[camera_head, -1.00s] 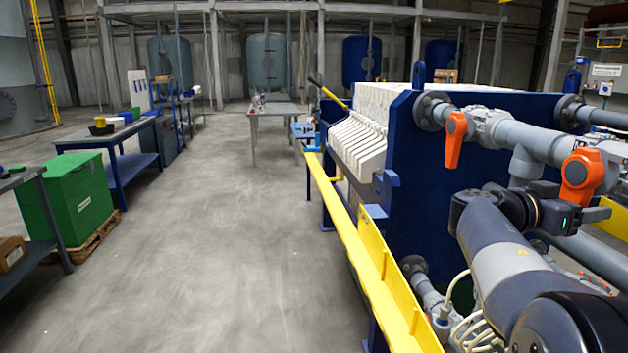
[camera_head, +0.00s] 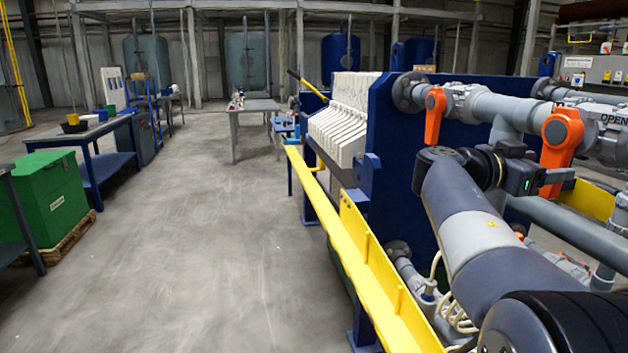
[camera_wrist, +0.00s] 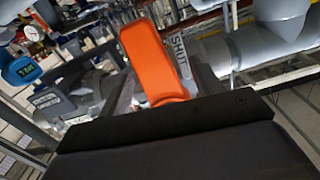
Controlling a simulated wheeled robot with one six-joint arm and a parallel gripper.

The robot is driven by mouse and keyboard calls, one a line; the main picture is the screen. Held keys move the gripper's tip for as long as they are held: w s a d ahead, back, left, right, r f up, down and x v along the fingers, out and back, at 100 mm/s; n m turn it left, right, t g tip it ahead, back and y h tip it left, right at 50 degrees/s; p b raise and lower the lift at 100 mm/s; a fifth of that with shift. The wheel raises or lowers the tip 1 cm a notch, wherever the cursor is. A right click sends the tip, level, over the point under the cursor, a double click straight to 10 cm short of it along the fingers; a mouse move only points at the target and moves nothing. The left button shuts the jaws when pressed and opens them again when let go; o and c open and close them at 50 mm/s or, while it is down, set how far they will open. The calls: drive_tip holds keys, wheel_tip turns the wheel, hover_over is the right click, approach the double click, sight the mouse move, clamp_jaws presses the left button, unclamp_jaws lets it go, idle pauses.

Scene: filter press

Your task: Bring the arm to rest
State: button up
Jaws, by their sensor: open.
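My gripper (camera_head: 562,181) is at the right in the head view, at the lower end of an orange valve handle (camera_head: 562,135). The handle hangs down from a grey pipe. In the wrist view, the two fingers of my gripper (camera_wrist: 165,90) are apart. The orange handle (camera_wrist: 150,55) shows between them in the picture. I cannot tell whether a finger touches it. My arm (camera_head: 480,240) is bent, reaching up from the lower right corner to the pipework.
A second orange handle (camera_head: 435,115) hangs to the left. Grey pipes (camera_head: 590,225) run close by my gripper. The blue press end plate (camera_head: 405,175) and yellow rail (camera_head: 350,245) stand left of my arm. The grey floor (camera_head: 215,220) further left is clear.

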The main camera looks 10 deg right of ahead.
sight(555, 167)
drive_tip(key=a+b, duration=0.2)
drive_tip(key=a, duration=0.2)
drive_tip(key=d+p, duration=0.1)
drive_tip(key=d, duration=0.1)
drive_tip(key=d+p, duration=0.4)
drive_tip(key=shift+d+r, duration=0.25)
drive_tip(key=shift+d, duration=0.15)
drive_tip(key=shift+s+a+n+p, duration=0.2)
drive_tip(key=shift+n+p, duration=0.3)
drive_tip(key=shift+p, duration=0.5)
drive_tip(key=s+n+p, duration=0.1)
drive_tip(key=p, duration=0.3)
drive_tip(key=shift+d+n, duration=0.15)
drive_tip(key=shift+n, duration=0.25)
drive_tip(key=shift+s+n+p, duration=0.1)
drive_tip(key=shift+n+p, duration=0.2)
drive_tip(key=shift+p, duration=0.35)
drive_tip(key=shift+f, duration=0.15)
drive_tip(key=shift+f, duration=0.1)
